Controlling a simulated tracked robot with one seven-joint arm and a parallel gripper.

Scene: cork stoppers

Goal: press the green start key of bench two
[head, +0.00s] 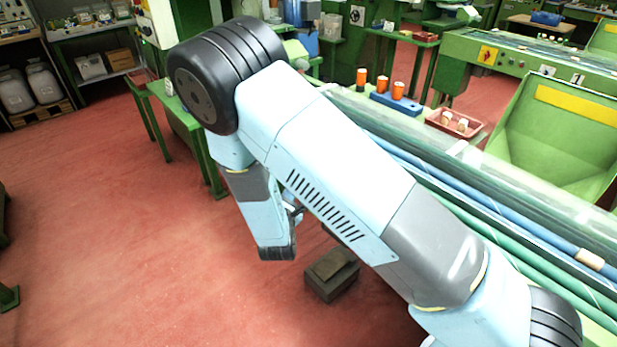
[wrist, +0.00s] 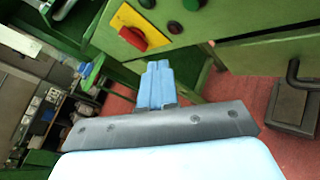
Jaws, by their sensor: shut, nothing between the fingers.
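A green machine panel fills the top of the wrist view. I see no bench number beside these keys. My gripper (wrist: 158,66) is shut and empty, its light blue fingers pointing toward the panel. In the picture its tips are below the green key, and no contact shows; the exact gap is unclear. In the head view my arm covers the near bench's panel.
In the head view a green bench with blue and green bars (head: 450,185) runs along the right. A dark block (head: 331,272) stands on the red floor beneath my arm. A farther bench bears a label "1" (head: 578,78).

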